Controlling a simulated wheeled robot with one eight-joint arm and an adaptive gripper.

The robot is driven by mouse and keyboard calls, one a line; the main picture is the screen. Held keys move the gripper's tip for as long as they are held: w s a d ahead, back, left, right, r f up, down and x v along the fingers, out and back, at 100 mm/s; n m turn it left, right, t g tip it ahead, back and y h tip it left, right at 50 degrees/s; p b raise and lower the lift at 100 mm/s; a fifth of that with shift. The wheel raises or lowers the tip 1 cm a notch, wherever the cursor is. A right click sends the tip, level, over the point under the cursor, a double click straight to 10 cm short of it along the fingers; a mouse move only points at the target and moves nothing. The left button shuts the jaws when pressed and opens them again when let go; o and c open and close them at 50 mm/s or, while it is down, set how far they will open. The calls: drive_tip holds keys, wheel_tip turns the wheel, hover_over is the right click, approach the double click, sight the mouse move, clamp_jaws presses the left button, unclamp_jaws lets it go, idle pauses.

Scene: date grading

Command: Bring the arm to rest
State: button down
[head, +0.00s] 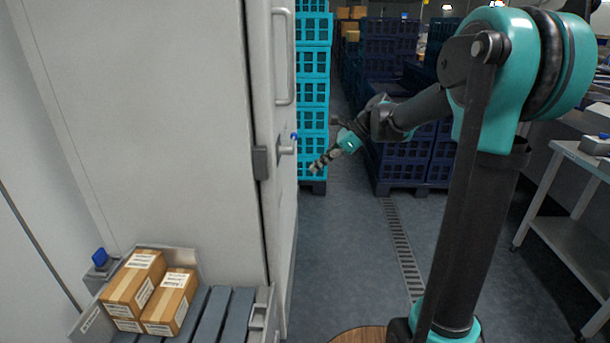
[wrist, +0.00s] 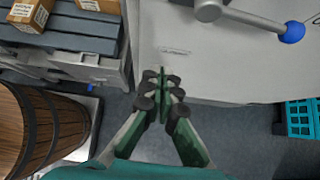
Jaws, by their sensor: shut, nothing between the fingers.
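My arm reaches up from lower right and bends left across the head view. My gripper (head: 322,163) hangs in the air just right of the grey cabinet door's edge, near its lower handle. In the wrist view my gripper (wrist: 163,78) has its fingertips together with nothing between them. The cabinet door (wrist: 225,60) lies beyond the fingertips there. Its lever handle with a blue knob (wrist: 291,32) shows at the top right, apart from the fingers.
A drawer-like rack (head: 265,310) with cardboard boxes (head: 135,280) stands at lower left. Turquoise crates (head: 312,100) and dark blue crates (head: 400,165) are stacked behind. A steel table (head: 565,150) stands right. A wooden barrel (wrist: 45,130) is at left in the wrist view. The floor between (head: 350,240) is clear.

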drive_tip(key=s+d+f+n+t+h, duration=0.3)
drive_tip(key=s+d+f+n+h, duration=0.5)
drive_tip(key=s+d+f+n, duration=1)
drive_tip(key=s+d+f, duration=0.1)
drive_tip(key=s+d, duration=0.1)
drive_tip(key=s, duration=0.3)
drive_tip(key=shift+d+f+t+h, duration=0.15)
drive_tip(key=shift+d+t+h, duration=0.2)
drive_tip(key=shift+t+h, duration=0.05)
drive_tip(key=c, duration=2.3)
unclamp_jaws()
